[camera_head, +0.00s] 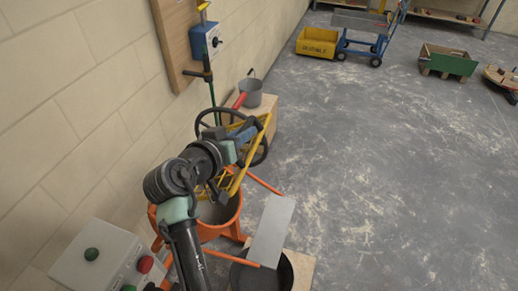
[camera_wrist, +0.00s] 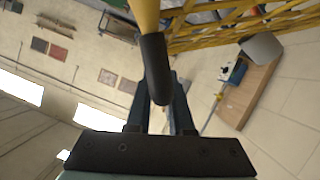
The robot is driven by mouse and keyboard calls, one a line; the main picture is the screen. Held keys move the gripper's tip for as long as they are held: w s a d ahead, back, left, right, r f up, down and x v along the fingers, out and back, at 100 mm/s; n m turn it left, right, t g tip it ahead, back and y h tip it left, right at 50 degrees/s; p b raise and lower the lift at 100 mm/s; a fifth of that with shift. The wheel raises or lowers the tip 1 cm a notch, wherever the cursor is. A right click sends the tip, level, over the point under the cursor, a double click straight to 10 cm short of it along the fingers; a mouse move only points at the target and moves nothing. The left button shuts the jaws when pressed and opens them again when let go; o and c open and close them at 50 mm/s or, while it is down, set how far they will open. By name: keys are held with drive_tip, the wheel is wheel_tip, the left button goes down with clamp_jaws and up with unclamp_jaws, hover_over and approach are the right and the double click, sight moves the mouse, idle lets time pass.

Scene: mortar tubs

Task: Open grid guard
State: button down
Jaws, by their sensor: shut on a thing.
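The yellow grid guard (camera_head: 238,178) stands steeply raised above the orange mixer tub (camera_head: 232,225), and the tub's dark mouth shows below it. In the wrist view its yellow lattice (camera_wrist: 225,32) fills the upper right. The guard's yellow handle bar with a black grip (camera_wrist: 154,60) runs down between the fingers of my gripper (camera_wrist: 160,92). My gripper is shut on this handle. In the head view my gripper (camera_head: 230,152) is at the guard's upper part, and my arm hides some of the guard and tub.
A black handwheel (camera_head: 263,150) is close behind the guard. A wooden box with a grey pot (camera_head: 250,92) stands beyond. A grey board (camera_head: 271,230) leans over a black bucket (camera_head: 283,278) at front right. A control box (camera_head: 95,258) is at lower left.

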drive_tip(key=w+a+r+n+h, duration=0.1)
drive_tip(key=a+r+n, duration=0.1)
drive_tip(key=a+r, duration=0.2)
drive_tip(key=shift+w+a+r, duration=0.15)
drive_tip(key=shift+w+a, duration=0.15)
drive_tip(key=shift+a, duration=0.1)
drive_tip(key=c, duration=0.8)
unclamp_jaws()
drive_tip(key=shift+s, duration=0.1)
drive_tip(key=b+v, duration=0.5)
drive_tip(key=v, duration=0.7)
drive_tip(key=shift+s+a, duration=0.25)
drive_tip(key=shift+a, duration=0.05)
